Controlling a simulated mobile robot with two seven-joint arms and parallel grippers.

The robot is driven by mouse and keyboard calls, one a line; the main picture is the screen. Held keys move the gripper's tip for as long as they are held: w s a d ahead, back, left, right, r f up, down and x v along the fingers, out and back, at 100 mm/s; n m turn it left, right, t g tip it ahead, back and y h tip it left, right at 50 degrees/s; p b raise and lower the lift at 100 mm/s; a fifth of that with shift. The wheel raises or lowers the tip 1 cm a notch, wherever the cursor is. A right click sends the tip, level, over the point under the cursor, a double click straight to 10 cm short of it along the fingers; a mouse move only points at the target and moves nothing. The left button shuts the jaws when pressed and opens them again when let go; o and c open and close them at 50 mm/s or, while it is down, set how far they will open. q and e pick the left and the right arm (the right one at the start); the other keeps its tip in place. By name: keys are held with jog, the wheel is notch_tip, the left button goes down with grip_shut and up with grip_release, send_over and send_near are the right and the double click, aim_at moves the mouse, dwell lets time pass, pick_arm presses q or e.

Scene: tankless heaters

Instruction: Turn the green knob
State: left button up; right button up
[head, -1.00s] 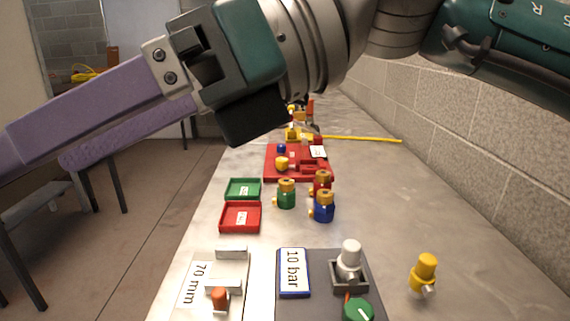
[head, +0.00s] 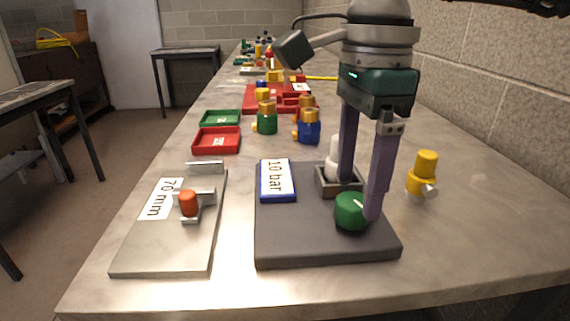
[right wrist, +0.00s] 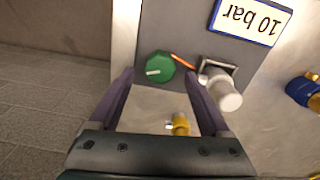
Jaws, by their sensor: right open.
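The green knob (head: 352,211) with a pale pointer mark sits on the front right of a dark grey plate (head: 300,245). It also shows in the right wrist view (right wrist: 156,67), just ahead of the fingertips and between their lines. My right gripper (head: 360,199) is open and empty, pointing down, with its purple fingers at the knob. One fingertip overlaps the knob's right side in the head view; I cannot tell whether it touches. My left gripper is not in view.
A white-capped part (head: 332,165) in a grey square holder stands behind the knob, close to one finger. A "10 bar" sign (head: 278,180) lies on the plate. A yellow fitting (head: 425,172) stands right. A "70 mm" plate (head: 150,240) with an orange-tipped part (head: 189,203) lies left.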

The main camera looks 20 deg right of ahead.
jog(key=shift+f, duration=1)
jog(key=shift+c, duration=0.4)
jog(key=c, duration=0.3)
grip_shut()
